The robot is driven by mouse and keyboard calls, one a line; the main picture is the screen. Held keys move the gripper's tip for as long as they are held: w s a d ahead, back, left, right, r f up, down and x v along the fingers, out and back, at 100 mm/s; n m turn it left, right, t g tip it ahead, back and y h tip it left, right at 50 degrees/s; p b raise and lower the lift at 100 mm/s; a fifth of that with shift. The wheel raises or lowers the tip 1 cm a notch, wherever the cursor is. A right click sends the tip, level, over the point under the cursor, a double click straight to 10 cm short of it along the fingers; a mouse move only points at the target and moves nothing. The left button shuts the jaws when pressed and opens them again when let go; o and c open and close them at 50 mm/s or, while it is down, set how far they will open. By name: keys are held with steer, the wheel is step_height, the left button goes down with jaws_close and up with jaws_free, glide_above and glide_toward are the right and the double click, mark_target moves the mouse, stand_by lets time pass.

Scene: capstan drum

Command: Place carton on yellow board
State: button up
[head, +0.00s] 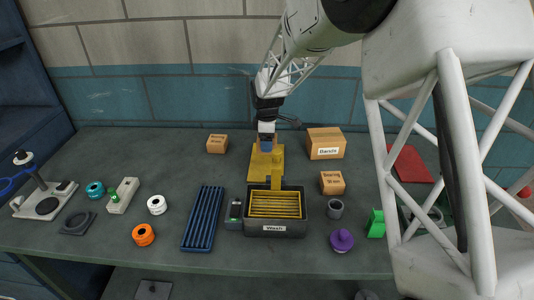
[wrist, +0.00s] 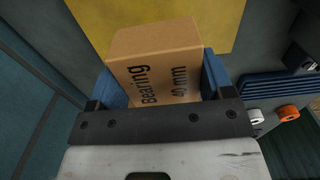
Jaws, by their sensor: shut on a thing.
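A brown carton (wrist: 155,65) marked "Bearing 40 mm" sits between the blue fingers of my gripper (wrist: 160,85) in the wrist view. My gripper (head: 266,146) is shut on it. In the head view, my gripper is at the far end of the yellow board (head: 263,172) and mostly hides the carton. In the wrist view, the yellow board (wrist: 220,25) lies beyond the carton, which overlaps its edge. I cannot tell whether the carton touches the board.
A "Wash" bin (head: 275,229) with a yellow rack stands in front of the board. A small carton (head: 217,144) is to the left; a "Bands" box (head: 325,144) and another small carton (head: 332,183) are to the right. A blue grooved tray (head: 203,218) lies front left.

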steer(key=shift+f, duration=0.25)
steer(key=shift+f, duration=2.55)
steer(key=shift+f, duration=0.1)
steer(key=o, duration=1)
steer(key=shift+o, duration=0.2)
step_height(320, 180, up, 12)
steer(key=shift+r, duration=0.15)
